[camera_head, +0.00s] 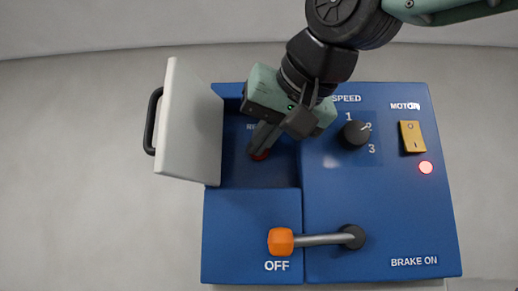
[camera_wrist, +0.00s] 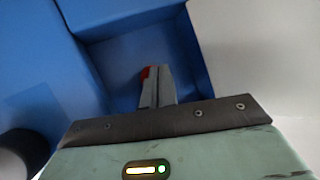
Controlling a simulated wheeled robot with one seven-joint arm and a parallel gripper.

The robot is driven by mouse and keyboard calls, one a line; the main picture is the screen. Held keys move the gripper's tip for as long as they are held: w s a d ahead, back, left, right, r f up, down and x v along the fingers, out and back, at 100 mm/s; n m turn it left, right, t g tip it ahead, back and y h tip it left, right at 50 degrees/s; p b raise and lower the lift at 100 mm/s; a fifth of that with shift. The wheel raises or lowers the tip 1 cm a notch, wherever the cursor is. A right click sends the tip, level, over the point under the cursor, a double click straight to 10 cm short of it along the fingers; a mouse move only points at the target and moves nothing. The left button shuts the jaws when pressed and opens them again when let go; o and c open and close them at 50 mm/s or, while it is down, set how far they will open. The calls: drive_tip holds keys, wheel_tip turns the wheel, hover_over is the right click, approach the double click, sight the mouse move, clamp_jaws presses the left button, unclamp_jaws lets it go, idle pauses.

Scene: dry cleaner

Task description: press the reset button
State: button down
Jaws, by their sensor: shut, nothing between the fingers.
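The red reset button (camera_head: 260,155) is in a recess at the upper left of the blue control panel, partly covered by my gripper. In the wrist view a red part of the button (camera_wrist: 145,73) shows beside the fingertips. My gripper (camera_head: 262,149) is shut and empty, with its fingers pointing down into the recess at the button. The tips look to be at or very near the button; I cannot tell whether they press it. The label above the recess is mostly hidden by my gripper.
A white hinged cover (camera_head: 190,122) with a black handle (camera_head: 152,121) stands open left of the recess.

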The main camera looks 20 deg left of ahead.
drive_tip(key=shift+w+d+r, duration=0.2)
drive_tip(key=shift+w+r, duration=0.1)
drive_tip(key=shift+w, duration=0.05)
idle(0.7)
drive_tip(key=shift+s+a+f+b, duration=0.1)
drive_tip(key=shift+s+f+b, duration=0.2)
drive_tip(key=shift+b, duration=0.2)
drive_tip(key=shift+s+f+b, duration=0.1)
drive_tip(key=shift+s+b, duration=0.3)
drive_tip(key=shift+s, duration=0.1)
drive_tip(key=shift+s+d+b, duration=0.3)
drive_tip(key=shift+s+b, duration=0.2)
drive_tip(key=shift+s, duration=0.55)
drive_tip(key=shift+s+d+b, duration=0.25)
drive_tip(key=shift+s+b, duration=0.25)
drive_tip(key=shift+s, duration=0.55)
